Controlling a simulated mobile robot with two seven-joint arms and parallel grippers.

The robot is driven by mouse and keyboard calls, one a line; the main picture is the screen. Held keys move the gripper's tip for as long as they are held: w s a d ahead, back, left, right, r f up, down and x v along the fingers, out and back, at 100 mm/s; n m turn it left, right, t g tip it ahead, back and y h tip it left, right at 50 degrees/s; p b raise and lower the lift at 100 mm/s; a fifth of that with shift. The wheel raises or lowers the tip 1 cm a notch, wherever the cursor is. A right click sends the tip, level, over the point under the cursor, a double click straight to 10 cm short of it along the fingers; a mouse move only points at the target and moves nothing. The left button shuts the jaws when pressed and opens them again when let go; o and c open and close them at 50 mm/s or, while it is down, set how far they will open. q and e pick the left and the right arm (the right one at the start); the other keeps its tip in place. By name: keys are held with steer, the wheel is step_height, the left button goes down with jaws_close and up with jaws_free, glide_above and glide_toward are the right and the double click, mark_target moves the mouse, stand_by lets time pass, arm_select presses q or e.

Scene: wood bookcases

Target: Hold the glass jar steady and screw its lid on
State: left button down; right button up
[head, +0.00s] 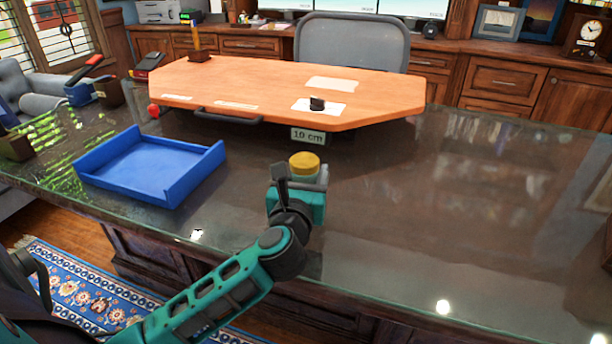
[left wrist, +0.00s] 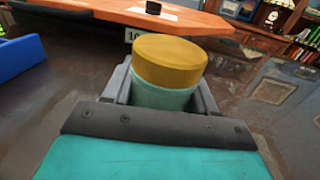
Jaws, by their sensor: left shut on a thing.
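The glass jar (left wrist: 163,97) is pale green and stands upright between the fingers of my left gripper (left wrist: 162,92). In the head view my left gripper (head: 304,180) is shut on the jar at the dark desk, and its fingers hide most of the jar. A round yellow lid (left wrist: 169,60) sits on top of the jar and looks level; the lid also shows in the head view (head: 304,162). I cannot tell whether its thread is engaged. My right gripper is not in view.
An empty blue tray (head: 150,167) lies left of the jar. Behind the jar is a raised orange board (head: 270,85) with a small black object (head: 317,103) and a "10 cm" label (head: 308,136) near its front edge. The glossy desk top (head: 450,200) is clear to the right.

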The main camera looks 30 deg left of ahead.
arm_select(q)
steer(key=shift+f, duration=0.1)
steer(key=shift+c, duration=1.7)
jaws_free()
steer(key=shift+s, duration=0.1)
steer(key=v, duration=1.1)
steer(key=shift+s+d, duration=0.2)
steer(key=shift+s, duration=0.15)
